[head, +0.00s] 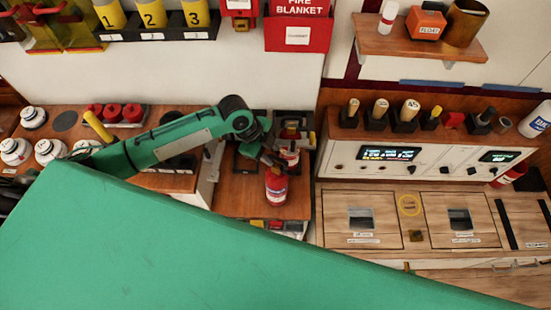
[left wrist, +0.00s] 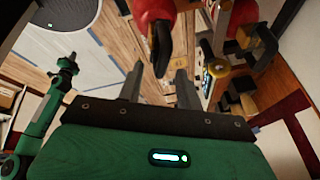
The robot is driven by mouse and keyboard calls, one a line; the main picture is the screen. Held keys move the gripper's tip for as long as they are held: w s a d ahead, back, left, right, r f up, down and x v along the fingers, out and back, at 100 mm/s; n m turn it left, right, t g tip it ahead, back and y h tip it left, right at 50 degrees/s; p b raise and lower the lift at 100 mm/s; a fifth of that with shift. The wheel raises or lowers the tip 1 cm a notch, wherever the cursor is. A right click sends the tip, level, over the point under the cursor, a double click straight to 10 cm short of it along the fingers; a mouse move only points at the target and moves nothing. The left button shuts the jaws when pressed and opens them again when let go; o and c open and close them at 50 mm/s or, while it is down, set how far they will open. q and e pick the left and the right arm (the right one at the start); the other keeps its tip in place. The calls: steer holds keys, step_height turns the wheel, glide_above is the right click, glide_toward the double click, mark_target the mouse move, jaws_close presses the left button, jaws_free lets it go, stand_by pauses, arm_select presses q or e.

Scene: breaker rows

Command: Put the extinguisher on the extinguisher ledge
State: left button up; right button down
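A red extinguisher (head: 276,188) with a pale label stands upright on the wooden surface at the middle of the head view. My left gripper (head: 271,158) is just above and behind it, near its top. In the left wrist view my left gripper (left wrist: 158,80) has its two fingers spread, with nothing between them. A red rounded body (left wrist: 150,12) with a black part (left wrist: 160,48) shows beyond the fingertips; I cannot tell if they touch. I cannot pick out the extinguisher ledge for certain. My right gripper does not show.
Another red and white item (head: 290,153) stands close behind the extinguisher. A white control panel (head: 345,165) with displays and a row of handles is to the right. A red fire blanket box (head: 298,36) hangs on the wall. My green body covers the foreground.

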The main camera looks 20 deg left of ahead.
arm_select(q)
steer(key=w+b+v, duration=0.1)
steer(key=v, duration=0.6)
steer(key=shift+s+r, duration=0.3)
steer(key=shift+s, duration=0.25)
steer(key=shift+a, duration=0.1)
